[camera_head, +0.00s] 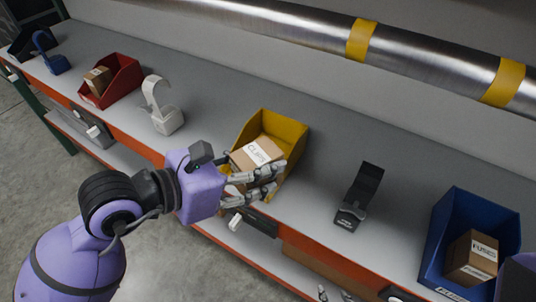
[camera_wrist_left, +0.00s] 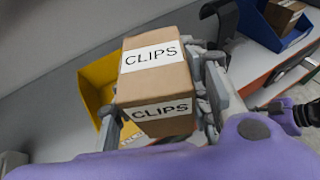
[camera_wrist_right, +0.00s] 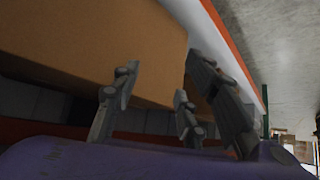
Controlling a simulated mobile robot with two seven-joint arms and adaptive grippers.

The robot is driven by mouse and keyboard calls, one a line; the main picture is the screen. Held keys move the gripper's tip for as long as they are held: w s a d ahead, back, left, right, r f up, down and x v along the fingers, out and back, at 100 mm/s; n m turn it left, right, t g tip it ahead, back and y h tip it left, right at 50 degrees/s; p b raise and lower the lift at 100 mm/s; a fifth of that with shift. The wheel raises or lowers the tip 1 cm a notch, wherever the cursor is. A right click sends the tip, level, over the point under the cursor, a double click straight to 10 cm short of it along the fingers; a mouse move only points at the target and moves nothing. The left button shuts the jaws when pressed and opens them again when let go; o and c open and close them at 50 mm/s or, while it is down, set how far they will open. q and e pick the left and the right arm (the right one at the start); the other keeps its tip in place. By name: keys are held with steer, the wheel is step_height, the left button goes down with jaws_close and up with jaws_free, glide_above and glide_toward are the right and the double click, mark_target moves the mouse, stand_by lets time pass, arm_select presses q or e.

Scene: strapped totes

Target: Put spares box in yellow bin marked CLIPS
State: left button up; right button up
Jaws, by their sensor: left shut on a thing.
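A brown cardboard box (camera_head: 243,160) with white labels is held in my left gripper (camera_head: 254,175). In the left wrist view the box (camera_wrist_left: 160,88) reads CLIPS on two faces, and my left gripper's fingers are on either side of it. The yellow bin (camera_head: 291,130) is on the shelf behind and around the box in the head view; I cannot tell whether the box touches its floor. No label reading SPARES is legible. My right gripper (camera_wrist_right: 170,105) is open and empty near a large cardboard box.
A blue bin (camera_head: 446,225) at right holds a FUSES box (camera_head: 472,258). A red bin (camera_head: 125,75) at left holds a brown box. The large cardboard box (camera_wrist_right: 110,40) is on the lower shelf.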

arm_select(q)
steer(key=w+f+b, duration=0.1)
steer(key=w+f, duration=0.2)
steer(key=w, duration=0.1)
steer(key=w+f+b, duration=0.2)
steer(key=w+f, duration=0.1)
steer(key=w, duration=0.1)
steer(key=w+f+b, duration=0.2)
steer(key=w+f, duration=0.1)
steer(key=w, duration=0.2)
steer(key=shift+d, duration=0.3)
steer(key=f, duration=0.3)
steer(key=shift+w, duration=0.35)
steer(key=shift+f, duration=0.4)
arm_select(e)
steer(key=s+d+f, duration=0.1)
steer(key=s+f, duration=0.2)
steer(key=f, duration=0.2)
steer(key=shift+f+g, duration=0.4)
arm_select(q)
steer(key=shift+f, duration=0.1)
